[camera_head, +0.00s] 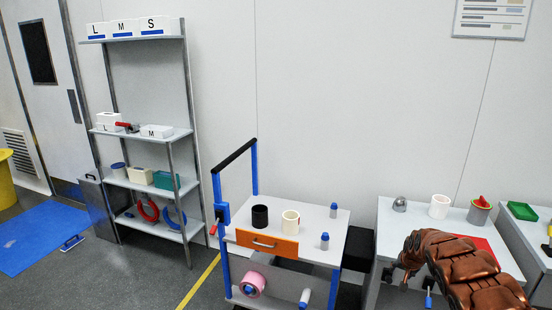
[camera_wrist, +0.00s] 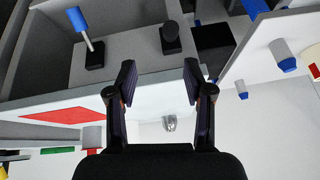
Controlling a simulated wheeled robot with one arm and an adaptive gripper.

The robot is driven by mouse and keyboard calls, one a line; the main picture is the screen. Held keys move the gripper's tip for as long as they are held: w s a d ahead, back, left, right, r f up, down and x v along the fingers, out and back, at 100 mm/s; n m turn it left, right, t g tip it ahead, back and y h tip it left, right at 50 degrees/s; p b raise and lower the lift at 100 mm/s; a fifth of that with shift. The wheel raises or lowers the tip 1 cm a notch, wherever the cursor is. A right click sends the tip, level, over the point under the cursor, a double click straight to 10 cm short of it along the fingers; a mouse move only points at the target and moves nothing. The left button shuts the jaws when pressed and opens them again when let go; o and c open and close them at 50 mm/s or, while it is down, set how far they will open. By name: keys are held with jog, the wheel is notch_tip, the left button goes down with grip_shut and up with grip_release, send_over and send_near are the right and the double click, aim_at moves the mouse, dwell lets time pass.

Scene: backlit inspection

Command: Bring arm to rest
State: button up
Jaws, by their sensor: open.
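My arm (camera_head: 458,262), a segmented brown one, reaches in from the lower right of the head view. My gripper (camera_head: 396,277) is at its end, in front of the white table (camera_head: 390,219) at the right. In the wrist view my gripper (camera_wrist: 160,82) has its two dark fingers spread wide apart, with nothing between them. Past the fingers, the wrist view shows a blue-handled tool (camera_wrist: 78,22) and a dark knob-like piece (camera_wrist: 171,38) on dark bases. A silver dome (camera_wrist: 170,123) shows beyond the table edge.
The right table also carries a white cup (camera_head: 439,206), a grey pot (camera_head: 479,213) and a red mat (camera_head: 481,249). A blue-framed cart (camera_head: 328,248) with a black cup (camera_head: 260,215) and a cream mug (camera_head: 290,221) stands left of it. Shelves (camera_head: 150,133) stand farther left.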

jog(key=s+a+r+g+h, duration=0.1)
jog(key=s+a+r+g, duration=0.15)
jog(key=s+r, duration=0.75)
jog(key=s+a+r+g+h, duration=0.25)
jog(key=s+r, duration=0.55)
jog(key=r, duration=0.4)
jog(key=s+a+r+n+g+y, duration=0.1)
jog(key=s+a+r+n+y, duration=0.1)
jog(key=s+a, duration=1.2)
jog(key=s+a+r+n+g+y, duration=0.1)
jog(key=s+a+n+y, duration=0.2)
jog(key=s+a, duration=1.1)
jog(key=s+n, duration=0.1)
jog(key=s, duration=0.5)
jog(key=shift+s+r, duration=0.35)
